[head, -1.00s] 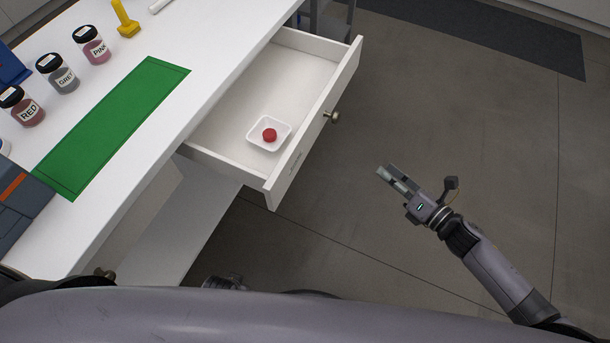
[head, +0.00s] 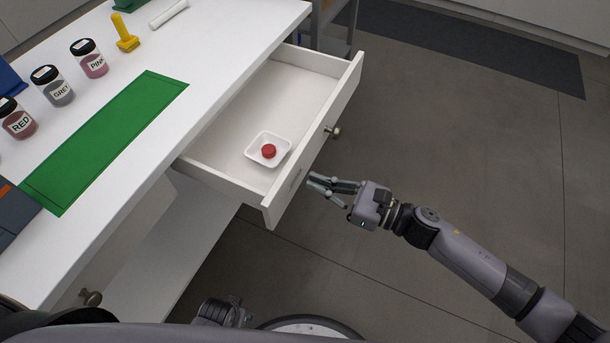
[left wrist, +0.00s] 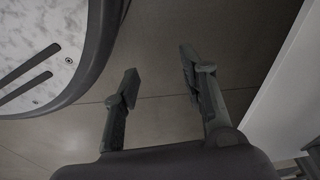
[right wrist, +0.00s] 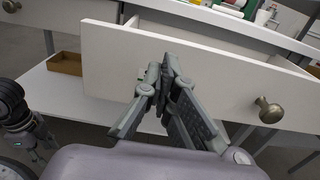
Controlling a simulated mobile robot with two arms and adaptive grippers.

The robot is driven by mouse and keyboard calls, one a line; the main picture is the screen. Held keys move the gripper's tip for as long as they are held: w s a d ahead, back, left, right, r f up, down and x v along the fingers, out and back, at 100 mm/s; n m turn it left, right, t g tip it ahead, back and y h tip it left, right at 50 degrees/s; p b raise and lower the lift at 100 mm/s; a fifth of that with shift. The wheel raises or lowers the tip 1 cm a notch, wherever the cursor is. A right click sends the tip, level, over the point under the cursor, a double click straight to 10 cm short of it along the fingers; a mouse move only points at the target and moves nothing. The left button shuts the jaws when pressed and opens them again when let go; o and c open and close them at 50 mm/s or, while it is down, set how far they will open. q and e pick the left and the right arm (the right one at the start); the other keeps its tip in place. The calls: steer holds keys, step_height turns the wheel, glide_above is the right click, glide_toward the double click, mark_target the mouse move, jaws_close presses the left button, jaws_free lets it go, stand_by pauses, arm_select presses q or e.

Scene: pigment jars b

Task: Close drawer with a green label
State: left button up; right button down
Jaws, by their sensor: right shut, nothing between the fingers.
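A white drawer (head: 322,140) stands pulled out from the white desk, with a round metal knob (head: 334,131) on its front. The knob also shows in the right wrist view (right wrist: 268,110). A small label holder on the front is seen nearly edge-on in the head view; its colour cannot be told. My right gripper (head: 316,185) is shut and empty, just outside the drawer front, to the near side of the knob. In the right wrist view its fingertips (right wrist: 163,72) overlap the front panel; contact cannot be told. My left gripper (left wrist: 160,68) is open and empty, low over the floor.
Inside the drawer is a white dish (head: 283,145) with a red item (head: 268,151). The desk holds jars labelled RED (head: 19,124), GREY (head: 56,88) and PINK (head: 92,62), a green mat (head: 110,135) and a yellow stamp-like object (head: 125,40). Another knob (head: 91,298) shows below.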

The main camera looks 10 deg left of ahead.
mark_target(293, 174)
arm_select(q)
steer(key=shift+s+f, duration=0.35)
steer(key=shift+f, duration=0.05)
arm_select(e)
steer(key=shift+x, duration=1.7)
